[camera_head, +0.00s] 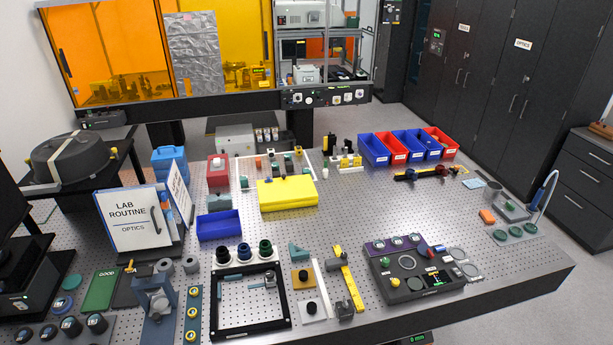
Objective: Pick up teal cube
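My gripper is not in view. Several small teal or greenish pieces show, all too small for me to tell which is the teal cube. One small teal block (244,183) sits left of the yellow block (287,194). Another small dark teal piece (288,157) stands among small parts behind the yellow block. A pale teal angled block (298,253) lies on the perforated table right of the black frame and looks more like a wedge than a cube.
The perforated table (375,220) is crowded at front and left. Blue and red bins (372,150) stand at the back. A blue tray (219,225), black square frame (286,308), dark panel (420,288) and lab sign (128,215) are obstacles. The right-centre is fairly clear.

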